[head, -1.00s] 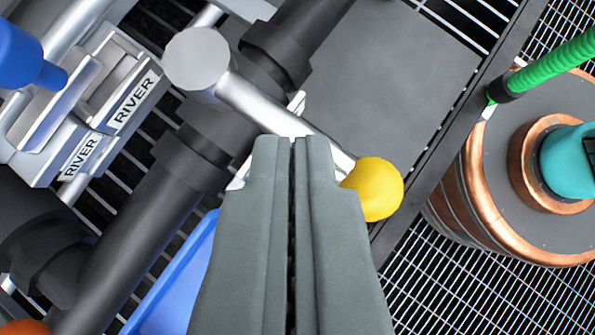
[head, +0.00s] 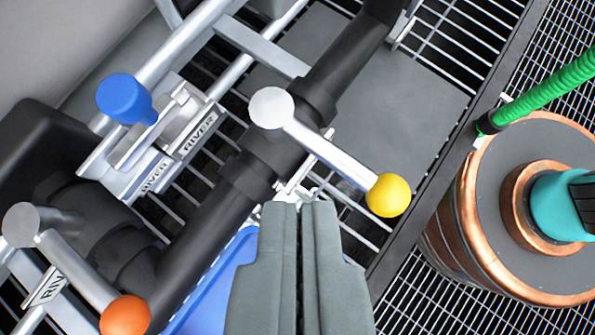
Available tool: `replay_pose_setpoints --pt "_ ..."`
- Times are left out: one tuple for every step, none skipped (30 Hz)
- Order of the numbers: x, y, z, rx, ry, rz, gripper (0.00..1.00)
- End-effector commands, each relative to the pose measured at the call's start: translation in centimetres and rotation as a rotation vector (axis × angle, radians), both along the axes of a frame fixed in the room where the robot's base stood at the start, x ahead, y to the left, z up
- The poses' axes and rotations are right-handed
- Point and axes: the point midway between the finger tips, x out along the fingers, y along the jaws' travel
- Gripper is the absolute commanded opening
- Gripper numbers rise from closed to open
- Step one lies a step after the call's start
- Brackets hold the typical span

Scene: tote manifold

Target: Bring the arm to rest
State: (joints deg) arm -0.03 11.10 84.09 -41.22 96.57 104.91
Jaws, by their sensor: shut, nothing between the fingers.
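My gripper (head: 300,208) is shut and empty, reaching up from the bottom middle of the head view. Its tips end just below a silver valve lever (head: 325,152) with a yellow ball knob (head: 388,195). The lever slants from its round hub on the black pipe (head: 205,215) down to the right. The gripper appears apart from the knob; the depth gap to the lever is hard to tell.
A lever with an orange knob (head: 125,315) is at lower left, and a blue knob (head: 125,98) at upper left beside "RIVER" labels. A blue tote (head: 215,280) is partly hidden. A copper-banded drum (head: 450,225) with a green hose (head: 545,88) stands right.

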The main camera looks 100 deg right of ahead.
Motion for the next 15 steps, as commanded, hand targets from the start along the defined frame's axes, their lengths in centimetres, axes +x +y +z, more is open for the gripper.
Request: replay_pose_setpoints --pt "-0.2 0.0 0.1 0.006 -0.002 0.010 0.00" --pt "-0.4 0.1 0.2 0.011 -0.002 0.021 0.00" --pt "-0.7 0.2 0.4 0.022 -0.006 0.044 0.00" --pt "-1.1 0.3 0.5 0.031 -0.008 0.064 0.00" --pt "-1.4 0.4 0.6 0.042 -0.010 0.090 0.00" --pt "-2.0 0.6 0.9 0.059 -0.015 0.129 0.00" --pt "-2.5 0.7 1.0 0.073 -0.017 0.163 0.00" --pt "-3.0 0.9 1.2 0.086 -0.024 0.200 0.00" --pt "-3.6 1.2 1.3 0.104 -0.029 0.250 0.00" --pt "-4.1 1.4 1.5 0.116 -0.034 0.289 0.00" --pt "-4.6 1.6 1.6 0.127 -0.038 0.327 0.00" --pt "-5.3 1.9 1.8 0.141 -0.047 0.377 0.00" --pt "-5.8 2.1 1.9 0.150 -0.052 0.416 0.00" --pt "-6.3 2.4 2.0 0.158 -0.060 0.454 0.00" --pt "-6.9 2.7 2.2 0.168 -0.068 0.504 0.00"
